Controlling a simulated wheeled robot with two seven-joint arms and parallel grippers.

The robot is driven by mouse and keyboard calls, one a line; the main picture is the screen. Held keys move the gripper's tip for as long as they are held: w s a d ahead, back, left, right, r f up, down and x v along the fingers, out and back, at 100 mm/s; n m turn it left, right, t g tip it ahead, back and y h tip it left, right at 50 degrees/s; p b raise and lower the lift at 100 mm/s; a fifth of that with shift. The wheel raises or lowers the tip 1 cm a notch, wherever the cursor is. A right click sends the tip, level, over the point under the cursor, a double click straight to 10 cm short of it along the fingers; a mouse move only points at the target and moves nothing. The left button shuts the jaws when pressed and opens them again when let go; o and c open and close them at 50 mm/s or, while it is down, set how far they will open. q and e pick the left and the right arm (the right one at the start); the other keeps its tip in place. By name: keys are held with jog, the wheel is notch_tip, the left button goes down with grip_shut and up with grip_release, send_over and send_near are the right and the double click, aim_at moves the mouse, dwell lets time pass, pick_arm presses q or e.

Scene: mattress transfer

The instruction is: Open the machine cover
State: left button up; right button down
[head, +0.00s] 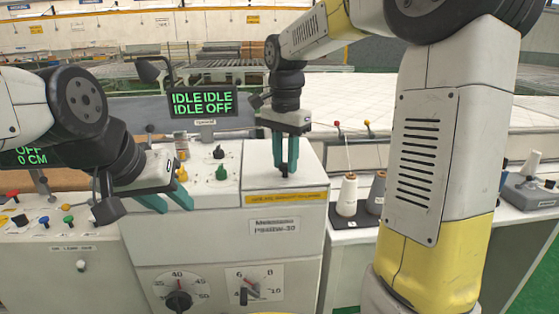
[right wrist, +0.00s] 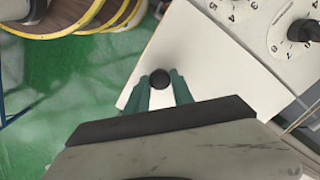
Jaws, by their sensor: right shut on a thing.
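The machine (head: 225,240) is a white box with a yellow label strip, dials on its front and knobs on its top. My right gripper (head: 287,168) points down at the right part of the machine top. In the right wrist view, its teal fingers are closed on both sides of a round black knob (right wrist: 160,78) on a plain white panel (right wrist: 195,60), likely the cover, which looks flat and shut.
A green-lettered display (head: 203,103) stands behind the machine. Black and green knobs (head: 221,172) sit on the top between my grippers. A button panel (head: 45,225) is at left. Thread spools (head: 347,196) stand to the right. A wide white surface (head: 360,100) lies behind.

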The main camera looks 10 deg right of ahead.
jog(key=w+r, duration=0.4)
jog(key=r, duration=0.3)
jog(key=w+r, duration=0.4)
jog(key=r, duration=0.3)
jog(key=shift+s+a, duration=0.1)
jog(key=shift+a, duration=0.05)
jog(key=c, duration=1.3)
grip_release()
jog(key=shift+c, duration=0.2)
jog(key=shift+o, duration=1.2)
jog(key=shift+w+a, duration=0.2)
jog(key=shift+d+r, duration=0.1)
jog(key=shift+d, duration=0.05)
jog(key=shift+s+d+r, duration=0.1)
jog(key=shift+d, duration=0.05)
